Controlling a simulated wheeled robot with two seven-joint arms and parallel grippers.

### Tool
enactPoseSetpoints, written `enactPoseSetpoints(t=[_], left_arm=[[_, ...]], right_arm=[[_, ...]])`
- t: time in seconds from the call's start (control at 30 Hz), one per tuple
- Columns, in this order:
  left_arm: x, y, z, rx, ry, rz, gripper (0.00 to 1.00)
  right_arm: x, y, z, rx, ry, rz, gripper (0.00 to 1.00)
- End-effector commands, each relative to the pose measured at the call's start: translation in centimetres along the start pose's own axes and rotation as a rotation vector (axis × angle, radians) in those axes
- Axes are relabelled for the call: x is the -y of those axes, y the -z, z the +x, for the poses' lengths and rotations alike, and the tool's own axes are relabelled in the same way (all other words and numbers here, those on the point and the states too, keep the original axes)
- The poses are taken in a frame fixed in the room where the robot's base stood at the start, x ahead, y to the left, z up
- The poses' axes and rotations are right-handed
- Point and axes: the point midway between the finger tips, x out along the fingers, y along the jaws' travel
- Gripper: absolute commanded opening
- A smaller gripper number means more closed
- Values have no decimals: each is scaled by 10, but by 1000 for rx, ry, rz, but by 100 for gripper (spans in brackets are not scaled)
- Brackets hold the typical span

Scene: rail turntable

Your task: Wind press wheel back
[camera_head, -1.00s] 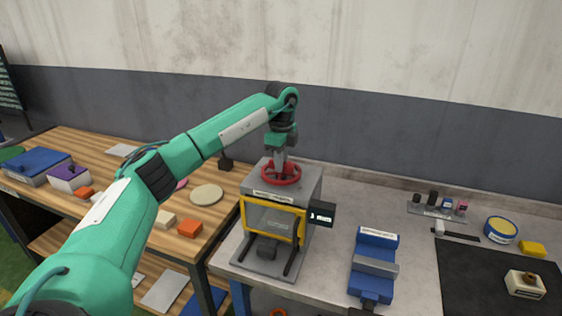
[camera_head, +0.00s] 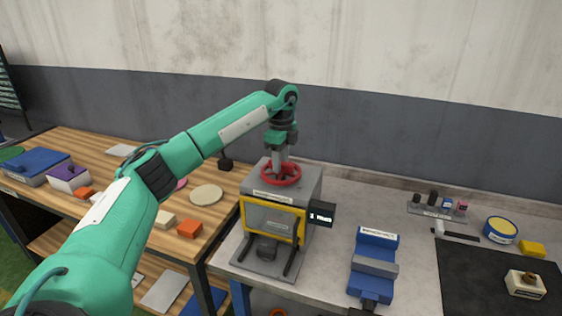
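The red press wheel (camera_head: 294,180) lies flat on top of the grey press (camera_head: 311,190), which has a yellow-framed front window and a small black display (camera_head: 321,214) on its right side. My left gripper (camera_head: 280,166) points straight down at the wheel from above, with its fingers at the wheel's middle. The fingers are small and overlap the wheel, so I cannot tell whether they are shut on it. My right gripper is out of view.
A blue vise (camera_head: 376,240) stands right of the press on the grey bench. Further right are a hammer (camera_head: 458,236), a round blue-and-yellow tin (camera_head: 500,230) and a black mat (camera_head: 480,275). The wooden table (camera_head: 130,160) at left holds several blocks and discs.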

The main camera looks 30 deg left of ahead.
Motion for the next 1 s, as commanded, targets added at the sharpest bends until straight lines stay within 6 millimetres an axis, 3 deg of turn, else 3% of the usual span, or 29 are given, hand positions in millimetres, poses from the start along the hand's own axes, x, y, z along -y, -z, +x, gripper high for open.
enactPoseSetpoints(t=[0.17, 0.4, 0.53, 0.8, 1.0], left_arm=[[1, 0, -27, -2, 6, 0, 38], [1, 1, -82, -3, 7, 1, 38], [0, 0, -103, 0, 5, 0, 38], [0, 0, -129, -1, 3, 1, 38], [0, 0, -134, 0, 2, 0, 38]], right_arm=[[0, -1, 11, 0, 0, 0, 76], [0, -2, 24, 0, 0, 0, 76], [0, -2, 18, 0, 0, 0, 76], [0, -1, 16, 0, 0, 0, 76], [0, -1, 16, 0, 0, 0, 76]])
